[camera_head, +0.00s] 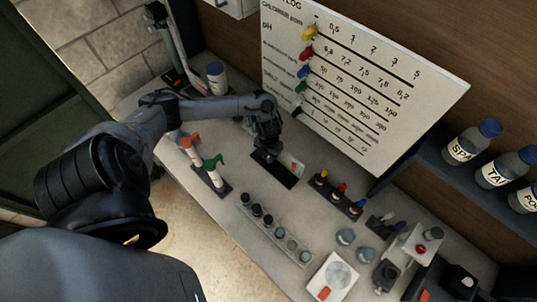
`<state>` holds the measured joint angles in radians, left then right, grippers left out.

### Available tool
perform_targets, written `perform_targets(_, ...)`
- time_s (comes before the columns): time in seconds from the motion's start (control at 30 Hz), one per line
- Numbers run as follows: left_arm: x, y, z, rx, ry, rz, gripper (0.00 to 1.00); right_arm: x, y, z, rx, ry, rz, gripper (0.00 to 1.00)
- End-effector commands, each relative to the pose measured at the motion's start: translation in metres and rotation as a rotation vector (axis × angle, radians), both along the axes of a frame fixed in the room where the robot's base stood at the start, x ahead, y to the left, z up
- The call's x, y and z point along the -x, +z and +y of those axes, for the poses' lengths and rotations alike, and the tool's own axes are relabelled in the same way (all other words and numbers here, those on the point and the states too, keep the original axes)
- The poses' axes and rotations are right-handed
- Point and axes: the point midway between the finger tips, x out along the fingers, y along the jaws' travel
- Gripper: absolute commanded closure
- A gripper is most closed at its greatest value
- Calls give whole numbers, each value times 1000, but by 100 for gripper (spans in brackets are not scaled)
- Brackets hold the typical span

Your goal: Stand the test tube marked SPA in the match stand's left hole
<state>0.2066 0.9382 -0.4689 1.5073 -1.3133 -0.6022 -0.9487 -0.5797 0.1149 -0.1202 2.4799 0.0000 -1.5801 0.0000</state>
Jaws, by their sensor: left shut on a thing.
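My left gripper (266,150) points down just above a dark flat stand (274,171) with a pale card at its right end. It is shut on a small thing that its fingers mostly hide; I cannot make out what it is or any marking. The stand may be the match stand, but its holes do not show. A long rack (267,232) in front holds several small round-topped pieces, dark at the left and grey at the right; no marks are readable. My right gripper is not in view.
A small rack with yellow, red and blue tops (339,191) stands right. A whiteboard (360,85) leans behind. A bottle marked SPA (460,148) is on the right shelf.

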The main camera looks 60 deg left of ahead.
Motion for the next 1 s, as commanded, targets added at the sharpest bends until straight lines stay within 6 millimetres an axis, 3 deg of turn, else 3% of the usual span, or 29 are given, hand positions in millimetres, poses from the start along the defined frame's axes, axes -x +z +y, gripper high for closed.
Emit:
perform_targets(0.57,0,-5,0,0,0,0,100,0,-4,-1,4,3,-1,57)
perform_targets(0.6,0,-4,0,0,0,0,67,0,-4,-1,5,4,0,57)
perform_targets(0.77,0,-4,0,0,0,0,42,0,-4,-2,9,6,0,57)
perform_targets(1.0,0,-4,0,0,0,0,42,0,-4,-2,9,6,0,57)
